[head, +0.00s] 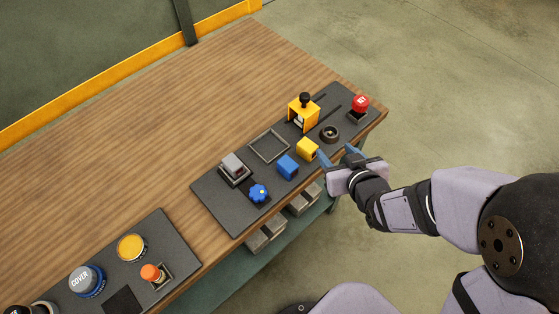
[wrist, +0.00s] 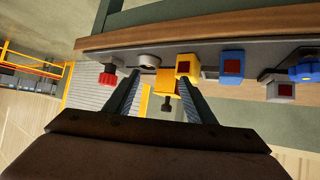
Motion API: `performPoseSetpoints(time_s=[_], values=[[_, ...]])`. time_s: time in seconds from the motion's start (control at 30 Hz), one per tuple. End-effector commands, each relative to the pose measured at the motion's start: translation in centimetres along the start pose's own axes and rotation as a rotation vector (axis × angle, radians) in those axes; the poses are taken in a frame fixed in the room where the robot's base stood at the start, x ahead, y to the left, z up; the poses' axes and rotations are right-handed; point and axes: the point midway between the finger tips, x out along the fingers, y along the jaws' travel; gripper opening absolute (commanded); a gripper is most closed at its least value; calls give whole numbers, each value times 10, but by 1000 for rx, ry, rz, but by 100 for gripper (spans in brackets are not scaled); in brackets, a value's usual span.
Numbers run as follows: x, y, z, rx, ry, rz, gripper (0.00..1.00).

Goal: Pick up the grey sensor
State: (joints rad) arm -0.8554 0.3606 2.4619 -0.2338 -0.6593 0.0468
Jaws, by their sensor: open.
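The grey sensor (head: 233,165) is a small block with a light grey top. It sits at the left end of a dark board on the wooden bench, behind a blue knob (head: 258,193). In the wrist view a grey block with a dark red face, which looks like the sensor (wrist: 281,91), is at the right. My gripper (head: 337,154) is open and empty. It is at the bench's front edge near the yellow block (head: 307,149), well to the right of the sensor. In the wrist view both fingers of my gripper (wrist: 160,79) are apart.
A blue block (head: 287,166) and an empty square tray (head: 268,146) lie between the sensor and my gripper. A yellow housing with a black knob (head: 304,112), a dark ring (head: 329,134) and a red button (head: 360,104) stand to the right. The bench behind the board is clear.

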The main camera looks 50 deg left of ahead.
Motion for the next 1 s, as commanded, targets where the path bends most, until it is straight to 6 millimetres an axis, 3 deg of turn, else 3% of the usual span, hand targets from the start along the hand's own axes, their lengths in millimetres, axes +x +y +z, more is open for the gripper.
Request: performPoseSetpoints(time_s=[0.03,0.07,0.2,0.3,0.4,0.5,0.67,1.0], values=[[9,-36,-7,-39,56,-72,50],[11,-53,-13,-56,94,-109,50],[10,-134,-7,-141,195,-291,50],[2,-173,-3,-172,246,-386,50],[-5,-198,0,-189,279,-449,50],[-10,-211,1,-196,298,-481,50],[-10,-213,0,-197,302,-487,50],[7,-223,-4,-196,301,-485,50]])
